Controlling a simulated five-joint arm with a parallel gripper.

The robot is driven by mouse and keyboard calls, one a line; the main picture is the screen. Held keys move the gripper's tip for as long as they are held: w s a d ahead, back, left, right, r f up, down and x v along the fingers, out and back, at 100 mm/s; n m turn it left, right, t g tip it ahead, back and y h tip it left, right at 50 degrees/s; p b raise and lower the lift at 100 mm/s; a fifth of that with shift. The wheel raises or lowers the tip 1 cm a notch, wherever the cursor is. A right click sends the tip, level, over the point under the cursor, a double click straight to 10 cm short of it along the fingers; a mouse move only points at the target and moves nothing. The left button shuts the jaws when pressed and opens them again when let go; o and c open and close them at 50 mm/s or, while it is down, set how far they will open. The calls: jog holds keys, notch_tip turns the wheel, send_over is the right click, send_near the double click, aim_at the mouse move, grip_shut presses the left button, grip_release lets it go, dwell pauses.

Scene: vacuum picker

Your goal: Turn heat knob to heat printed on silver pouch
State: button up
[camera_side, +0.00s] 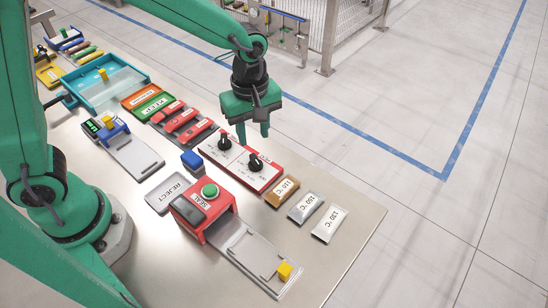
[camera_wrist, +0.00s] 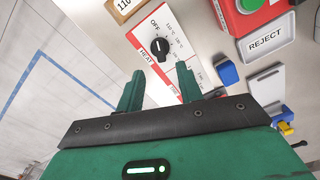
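The heat knob (camera_side: 255,161) is black and sits on a white panel with red edges; the wrist view shows the same knob (camera_wrist: 160,48) beside the word HEAT, with OFF and temperature marks around it. I cannot tell surely which mark it points at. My gripper (camera_side: 253,132) is open and empty above the panel, its fingers pointing down. In the wrist view the fingertips (camera_wrist: 160,70) are apart, with the knob beyond them. The silver pouch (camera_side: 305,207) lies between a brown pouch (camera_side: 282,191) and a white pouch (camera_side: 329,224); its small print looks like 120 °C.
A second black knob (camera_side: 224,142) is on the same panel. A red sealer with a green button (camera_side: 209,190) stands in front of the panel. A blue block (camera_side: 192,160) and a REJECT plate (camera_side: 168,192) are to its left. The table's right end is clear.

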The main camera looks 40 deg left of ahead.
aim_at(255, 159)
jog(key=shift+f, duration=3.9)
grip_shut()
